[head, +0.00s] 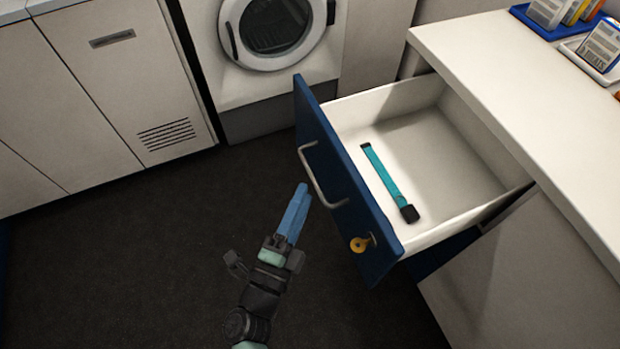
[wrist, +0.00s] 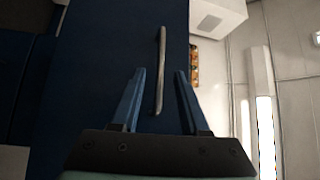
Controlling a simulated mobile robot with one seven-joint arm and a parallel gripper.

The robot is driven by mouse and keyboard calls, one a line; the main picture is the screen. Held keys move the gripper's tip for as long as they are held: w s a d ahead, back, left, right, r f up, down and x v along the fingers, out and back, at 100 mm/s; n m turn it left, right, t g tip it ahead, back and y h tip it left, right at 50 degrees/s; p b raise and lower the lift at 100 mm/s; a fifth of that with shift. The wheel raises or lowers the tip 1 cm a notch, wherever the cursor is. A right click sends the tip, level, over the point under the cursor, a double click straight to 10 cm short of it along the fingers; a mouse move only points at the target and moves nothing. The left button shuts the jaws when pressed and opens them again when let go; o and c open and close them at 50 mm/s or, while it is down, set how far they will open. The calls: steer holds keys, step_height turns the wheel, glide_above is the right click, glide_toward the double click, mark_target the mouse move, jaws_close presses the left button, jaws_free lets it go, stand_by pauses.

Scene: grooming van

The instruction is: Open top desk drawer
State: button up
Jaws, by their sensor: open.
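The top desk drawer (head: 345,190) stands pulled well out of the white desk (head: 545,110). It has a blue front, a white inside and a silver bar handle (head: 318,176). A key with a yellow tag (head: 361,243) sits in the lock on its front. A teal strap with a black end (head: 385,175) lies inside the drawer. My gripper (head: 299,196) is just in front of the handle, apart from it in the head view. In the wrist view my gripper (wrist: 158,78) is open, with the handle (wrist: 160,70) showing between and beyond its blue fingers.
A white washer or dryer (head: 275,30) stands at the back, with pale cabinets (head: 110,70) to the left. The dark floor (head: 130,260) left of the drawer is clear. Trays with packets (head: 560,15) stand on the desk top.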

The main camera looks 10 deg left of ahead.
steer(key=s+a+f, duration=0.1)
steer(key=s, duration=0.6)
stand_by(0.4)
